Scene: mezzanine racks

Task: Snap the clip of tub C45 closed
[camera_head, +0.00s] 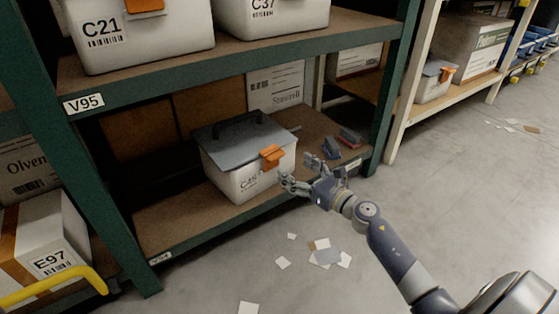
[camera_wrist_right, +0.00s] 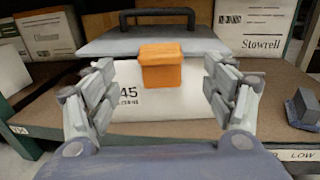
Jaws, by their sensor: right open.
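Tub C45 (camera_head: 225,178) is a white tub with a grey lid (camera_head: 240,138) and a dark handle, standing on the lower shelf. Its orange clip (camera_head: 271,156) is at the lid's front edge and juts outward; I cannot tell whether it is latched. The clip (camera_wrist_right: 165,70) is central in the right wrist view, and part of the "45" label shows below left of it. My right gripper (camera_head: 300,172) is open and empty in front of the clip. In the wrist view its fingers (camera_wrist_right: 160,100) stand either side of the clip, apart from it. My left gripper is not in view.
The lower shelf (camera_head: 175,220) lies under an upper shelf holding tubs C21 (camera_head: 140,35) and C37 (camera_head: 275,15). Cardboard boxes stand behind the tub. Small grey and red items (camera_head: 340,140) lie to its right. A green post (camera_head: 390,85) stands further right. Papers litter the floor.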

